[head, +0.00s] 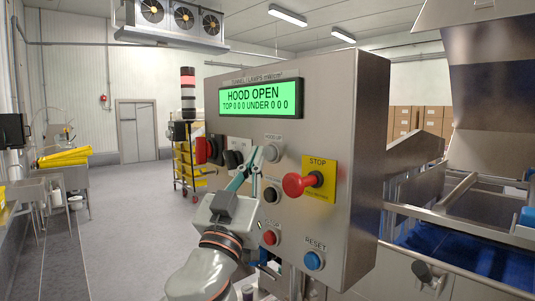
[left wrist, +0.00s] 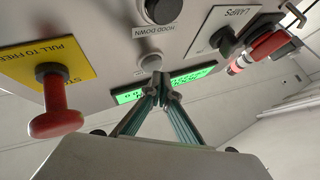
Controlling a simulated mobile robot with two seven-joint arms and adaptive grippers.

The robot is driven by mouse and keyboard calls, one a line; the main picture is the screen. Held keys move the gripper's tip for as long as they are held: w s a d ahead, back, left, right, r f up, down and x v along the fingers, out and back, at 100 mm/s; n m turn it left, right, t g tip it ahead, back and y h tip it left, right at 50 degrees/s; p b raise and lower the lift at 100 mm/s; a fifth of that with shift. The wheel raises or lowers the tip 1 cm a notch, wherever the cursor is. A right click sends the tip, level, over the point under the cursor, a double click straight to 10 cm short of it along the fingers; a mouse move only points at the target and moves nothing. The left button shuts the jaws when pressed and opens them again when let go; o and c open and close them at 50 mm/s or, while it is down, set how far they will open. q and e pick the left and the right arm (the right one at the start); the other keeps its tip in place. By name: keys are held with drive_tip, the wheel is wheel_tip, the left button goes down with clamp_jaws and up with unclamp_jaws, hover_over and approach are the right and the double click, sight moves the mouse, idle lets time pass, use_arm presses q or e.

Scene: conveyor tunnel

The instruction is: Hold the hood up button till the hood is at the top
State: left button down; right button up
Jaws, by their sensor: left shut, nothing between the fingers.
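The steel control panel (head: 345,130) has a green display (head: 260,98) reading HOOD OPEN. The pale round HOOD UP button (head: 272,151) is below the display; it also shows in the left wrist view (left wrist: 151,62). The black HOOD DOWN button (head: 271,194) is below it. My left gripper (head: 252,162) is shut and empty, its teal fingertips in front of the panel close beside the HOOD UP button. In the left wrist view the fingertips (left wrist: 161,80) meet near this button; I cannot tell whether they touch it. My right gripper is out of view.
A red STOP knob (head: 299,184) sticks out from a yellow plate right of the fingers. A red button (head: 270,237) and blue RESET button (head: 314,260) are lower. A large steel hood-like panel (head: 485,90) slants above the conveyor (head: 470,255) at right.

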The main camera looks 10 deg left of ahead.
use_arm(q)
drive_tip(key=shift+s+a, duration=0.2)
drive_tip(key=shift+s, duration=0.05)
drive_tip(key=s+a, duration=0.1)
drive_tip(key=s, duration=0.1)
drive_tip(key=s+a+p, duration=0.1)
drive_tip(key=s+a, duration=0.1)
idle(0.6)
idle(0.5)
